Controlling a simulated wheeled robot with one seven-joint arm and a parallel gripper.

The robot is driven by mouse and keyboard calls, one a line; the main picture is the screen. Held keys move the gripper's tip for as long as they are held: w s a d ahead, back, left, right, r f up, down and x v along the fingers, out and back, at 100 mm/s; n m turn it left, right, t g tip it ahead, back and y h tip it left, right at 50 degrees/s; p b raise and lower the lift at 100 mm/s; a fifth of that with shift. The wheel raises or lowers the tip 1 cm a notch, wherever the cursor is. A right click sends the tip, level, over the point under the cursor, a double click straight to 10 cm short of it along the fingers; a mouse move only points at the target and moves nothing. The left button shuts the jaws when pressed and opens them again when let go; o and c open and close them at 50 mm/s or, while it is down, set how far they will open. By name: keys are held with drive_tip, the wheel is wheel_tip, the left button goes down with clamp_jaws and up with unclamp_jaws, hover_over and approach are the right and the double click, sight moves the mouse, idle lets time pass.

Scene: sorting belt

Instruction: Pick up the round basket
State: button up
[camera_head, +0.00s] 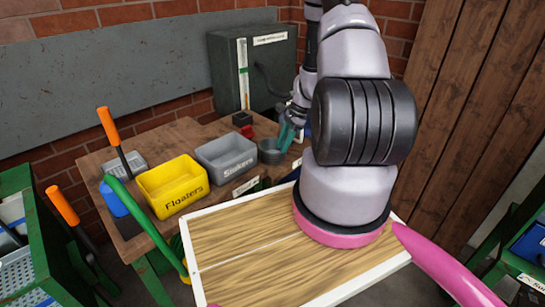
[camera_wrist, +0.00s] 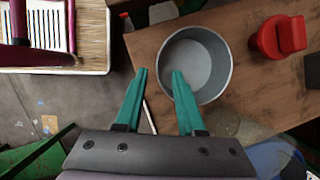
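The round basket is a grey, open-topped round container (camera_head: 271,152) on the wooden table, beside the grey Sinkers bin. In the wrist view the round basket (camera_wrist: 210,62) looks empty and upright at the upper centre. My gripper (camera_head: 287,130) has teal fingers and is at the basket's side in the head view. In the wrist view my gripper (camera_wrist: 160,73) is open with nothing held. Its right finger overlaps the basket's near left wall and its left finger is outside, so the left rim lies between them in the picture. Contact cannot be told.
A yellow Floaters bin (camera_head: 171,187) and the grey Sinkers bin (camera_head: 227,157) stand to the left on the wooden table (camera_wrist: 150,45). A red object (camera_wrist: 283,36) is right of the basket. A dark green cabinet (camera_head: 268,70) stands behind. A white-edged wooden tray (camera_head: 235,250) is in front.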

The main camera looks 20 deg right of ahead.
sight(278, 162)
drive_tip(key=x, duration=0.5)
drive_tip(key=shift+s, duration=0.1)
drive_tip(key=shift+r, duration=0.1)
clamp_jaws()
idle(1.1)
